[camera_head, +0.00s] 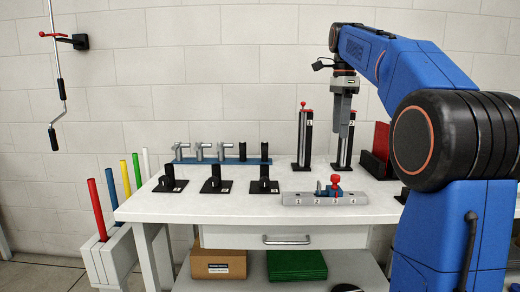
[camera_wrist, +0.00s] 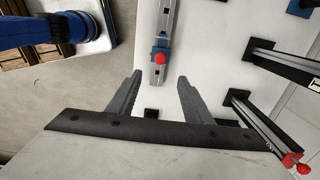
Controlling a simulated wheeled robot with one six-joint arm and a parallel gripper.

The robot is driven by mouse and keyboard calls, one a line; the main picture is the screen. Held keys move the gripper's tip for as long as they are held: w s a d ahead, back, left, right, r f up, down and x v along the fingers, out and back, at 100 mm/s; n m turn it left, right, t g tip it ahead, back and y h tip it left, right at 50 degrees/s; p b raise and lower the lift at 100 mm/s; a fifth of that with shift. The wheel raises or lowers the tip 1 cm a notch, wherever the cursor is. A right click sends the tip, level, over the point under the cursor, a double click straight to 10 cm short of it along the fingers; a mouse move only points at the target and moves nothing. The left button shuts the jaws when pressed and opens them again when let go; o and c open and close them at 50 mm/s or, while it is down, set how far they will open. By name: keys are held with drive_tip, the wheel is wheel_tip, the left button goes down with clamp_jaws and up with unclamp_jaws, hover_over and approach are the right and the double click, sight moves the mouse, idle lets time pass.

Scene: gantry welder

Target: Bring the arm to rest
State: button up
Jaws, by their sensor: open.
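My gripper (camera_head: 346,120) hangs from my blue arm above the right part of the white workbench (camera_head: 240,207), fingers pointing down. In the wrist view its two grey fingers (camera_wrist: 158,97) are spread apart with nothing between them. Beyond the fingertips lies a grey rail with a blue block and red knob (camera_wrist: 160,57). The same rail (camera_head: 350,198) lies near the bench's front edge in the head view. My gripper is clear of the bench top and touches nothing that I can see.
Upright black posts (camera_head: 303,140) stand near my gripper; one is partly behind it. A red panel (camera_head: 380,140) is at the right. Black stands (camera_head: 215,182) and a blue rack (camera_head: 222,160) are on the left. Colored rods (camera_head: 97,208) stand in a white holder beside the bench.

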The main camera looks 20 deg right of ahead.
drive_tip(key=s+a+f+n+t, duration=0.1)
drive_tip(key=s+a+f+n, duration=0.4)
drive_tip(key=s+f, duration=0.5)
drive_tip(key=s+a+f+n+t, duration=0.2)
drive_tip(key=s+a+f+n, duration=0.3)
drive_tip(key=s+f+n, duration=0.4)
drive_tip(key=s+a+f+n+t, duration=0.1)
drive_tip(key=s+a+f+n, duration=0.4)
drive_tip(key=s+f, duration=0.6)
wheel_tip(320, 180, down, 4)
drive_tip(key=shift+a+f+n+t, duration=0.1)
drive_tip(key=shift+a+n+t, duration=0.3)
drive_tip(key=shift+n, duration=0.7)
